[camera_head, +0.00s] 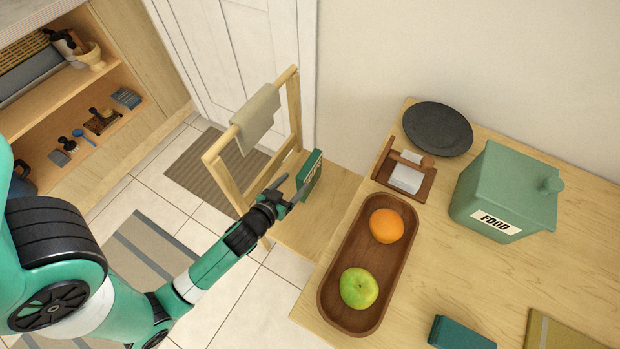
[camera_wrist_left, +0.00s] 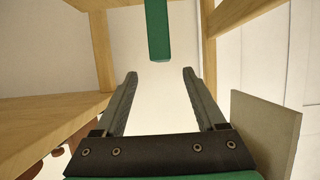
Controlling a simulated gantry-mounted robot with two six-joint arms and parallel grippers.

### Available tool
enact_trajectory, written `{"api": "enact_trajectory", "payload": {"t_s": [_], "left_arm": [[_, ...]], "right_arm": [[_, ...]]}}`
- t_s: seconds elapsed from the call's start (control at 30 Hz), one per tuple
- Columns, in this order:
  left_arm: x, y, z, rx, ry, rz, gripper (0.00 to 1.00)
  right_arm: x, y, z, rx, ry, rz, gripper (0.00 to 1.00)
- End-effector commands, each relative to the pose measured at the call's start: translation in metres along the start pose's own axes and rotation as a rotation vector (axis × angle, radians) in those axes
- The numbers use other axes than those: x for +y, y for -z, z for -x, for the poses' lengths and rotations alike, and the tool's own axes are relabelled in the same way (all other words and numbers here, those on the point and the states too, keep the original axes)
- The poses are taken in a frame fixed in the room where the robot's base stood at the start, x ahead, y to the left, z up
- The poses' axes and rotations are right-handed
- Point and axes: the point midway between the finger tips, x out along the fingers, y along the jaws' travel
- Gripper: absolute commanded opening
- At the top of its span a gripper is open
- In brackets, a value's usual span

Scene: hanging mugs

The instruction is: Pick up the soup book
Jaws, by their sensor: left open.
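A dark green book (camera_head: 311,174) stands upright on the seat of the wooden chair (camera_head: 335,207); its title is not legible, so I cannot confirm that it is the soup book. My left gripper (camera_head: 294,188) is open and close to this book in the head view. In the left wrist view, the book's narrow green edge (camera_wrist_left: 158,32) is ahead of the open fingers (camera_wrist_left: 160,76), roughly centred between them. Nothing is between the fingertips. My right gripper is not in view.
A grey towel (camera_head: 257,117) hangs over the chair's backrest rail beside my left gripper. The table (camera_head: 440,240) at right bears a wooden tray (camera_head: 352,262) with fruit, a FOOD canister (camera_head: 507,190), a dark plate (camera_head: 437,128) and a teal block-like item (camera_head: 462,333).

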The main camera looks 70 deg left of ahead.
Motion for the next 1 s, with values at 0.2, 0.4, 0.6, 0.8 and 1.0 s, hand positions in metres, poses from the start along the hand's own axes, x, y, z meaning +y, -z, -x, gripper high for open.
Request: {"api": "enact_trajectory", "payload": {"t_s": [0.2, 0.4, 0.6, 0.8, 1.0], "left_arm": [[-0.009, -0.02, -0.003, -0.012, 0.022, 0.006, 0.72], [-0.01, -0.018, -0.026, -0.009, 0.022, 0.008, 0.72], [-0.01, -0.02, -0.061, -0.01, 0.021, 0.007, 0.72], [-0.01, -0.019, -0.069, -0.011, 0.021, 0.006, 0.72], [-0.009, -0.021, -0.099, -0.009, 0.021, 0.007, 0.72]], "right_arm": [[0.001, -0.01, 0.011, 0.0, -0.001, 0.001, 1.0], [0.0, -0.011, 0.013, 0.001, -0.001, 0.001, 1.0], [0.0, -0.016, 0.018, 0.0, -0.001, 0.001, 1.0], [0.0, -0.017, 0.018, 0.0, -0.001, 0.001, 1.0], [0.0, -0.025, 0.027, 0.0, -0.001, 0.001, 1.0]]}}
